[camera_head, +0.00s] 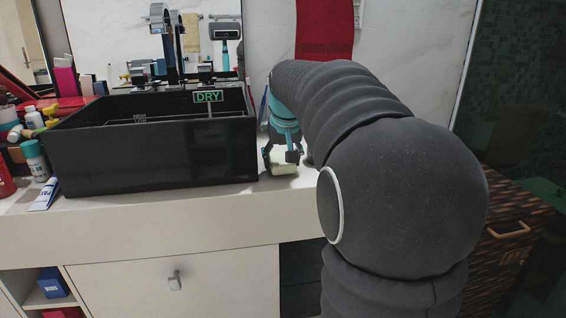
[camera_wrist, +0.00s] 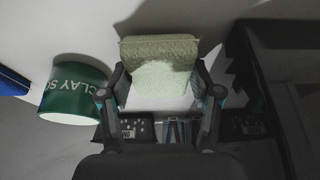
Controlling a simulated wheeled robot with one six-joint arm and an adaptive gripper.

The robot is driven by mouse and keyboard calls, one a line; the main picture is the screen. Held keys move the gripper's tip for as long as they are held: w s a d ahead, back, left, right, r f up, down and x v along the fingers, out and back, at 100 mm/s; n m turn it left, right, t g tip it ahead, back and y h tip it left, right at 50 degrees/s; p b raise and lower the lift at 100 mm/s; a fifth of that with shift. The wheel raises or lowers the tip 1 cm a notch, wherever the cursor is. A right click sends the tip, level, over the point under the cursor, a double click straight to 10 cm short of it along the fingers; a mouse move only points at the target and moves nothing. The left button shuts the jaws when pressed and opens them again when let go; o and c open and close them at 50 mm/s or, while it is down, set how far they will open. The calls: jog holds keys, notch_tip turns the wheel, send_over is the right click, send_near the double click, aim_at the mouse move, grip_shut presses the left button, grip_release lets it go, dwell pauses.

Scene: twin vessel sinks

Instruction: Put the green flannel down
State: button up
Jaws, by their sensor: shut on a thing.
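The green flannel (camera_wrist: 160,62) is a pale green folded cloth. It sits between the two fingers of my gripper (camera_wrist: 162,82) in the wrist view. In the head view my gripper (camera_head: 282,157) points down just right of the black sink, shut on the flannel (camera_head: 284,169). The flannel is low at the white counter (camera_head: 225,208). I cannot tell whether it touches the counter. Part of the flannel is hidden by the fingers in the head view.
The black vessel sink (camera_head: 150,158), with a green DRY sign (camera_head: 208,97), stands close left of my gripper. A green tub (camera_wrist: 75,88) and a blue item (camera_wrist: 13,82) are near in the wrist view. Toiletries, such as a tube (camera_head: 45,193), crowd the far left.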

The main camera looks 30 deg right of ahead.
jog(key=shift+f, duration=0.35)
jog(key=shift+f, duration=0.2)
jog(key=o, duration=1)
jog(key=p+v, duration=0.1)
jog(key=v, duration=1.1)
jog(key=shift+r, duration=0.2)
